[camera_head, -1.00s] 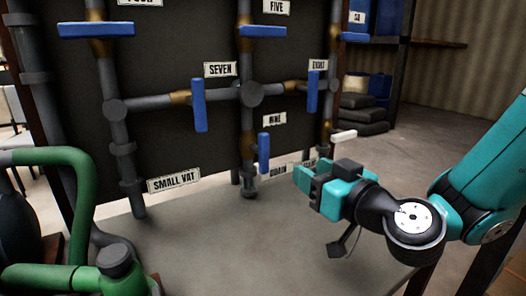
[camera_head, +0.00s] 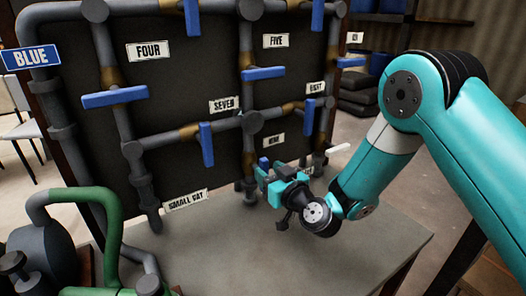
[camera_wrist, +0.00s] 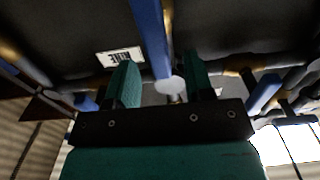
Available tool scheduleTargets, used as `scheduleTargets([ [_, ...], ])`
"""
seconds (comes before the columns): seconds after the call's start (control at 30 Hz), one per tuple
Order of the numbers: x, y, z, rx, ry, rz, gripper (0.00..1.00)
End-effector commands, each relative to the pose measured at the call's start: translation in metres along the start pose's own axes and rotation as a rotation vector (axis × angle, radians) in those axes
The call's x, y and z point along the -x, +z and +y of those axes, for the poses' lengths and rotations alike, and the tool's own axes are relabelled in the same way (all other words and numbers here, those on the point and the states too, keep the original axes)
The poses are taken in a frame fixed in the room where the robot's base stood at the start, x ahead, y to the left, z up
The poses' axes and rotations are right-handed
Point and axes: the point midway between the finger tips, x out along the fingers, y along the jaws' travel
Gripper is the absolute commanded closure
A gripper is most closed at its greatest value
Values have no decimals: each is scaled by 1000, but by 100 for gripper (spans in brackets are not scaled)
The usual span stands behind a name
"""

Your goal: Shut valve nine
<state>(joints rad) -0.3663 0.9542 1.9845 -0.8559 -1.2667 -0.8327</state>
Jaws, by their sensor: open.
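Valve nine is the small blue handle (camera_head: 264,162) low on the middle pipe, below the NINE label (camera_head: 273,141) in the head view. My gripper (camera_head: 268,177) is right in front of it and hides most of it. In the wrist view the NINE label (camera_wrist: 120,57) is left of a long blue handle (camera_wrist: 151,35), which comes down from the top edge to between my two fingers (camera_wrist: 163,82). The jaws are open, with a finger on each side of the handle. I cannot tell whether either finger touches it.
A grey table (camera_head: 270,240) lies bare below. Green piping (camera_head: 75,200) and a dark pump stand at the left.

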Motion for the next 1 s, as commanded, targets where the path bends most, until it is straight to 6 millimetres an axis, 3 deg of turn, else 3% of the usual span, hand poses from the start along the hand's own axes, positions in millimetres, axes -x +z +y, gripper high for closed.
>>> scheduleTargets([
  [0.03, -6, -7, -1, 1, -2, -1, 52],
  [0.3, -28, -2, 0, 0, -1, 0, 52],
  [0.67, -30, 0, 0, 0, 0, 0, 52],
  [0.87, -30, 0, 0, 0, 0, 0, 98],
  [1.0, -30, 0, 0, -1, 0, 0, 100],
])
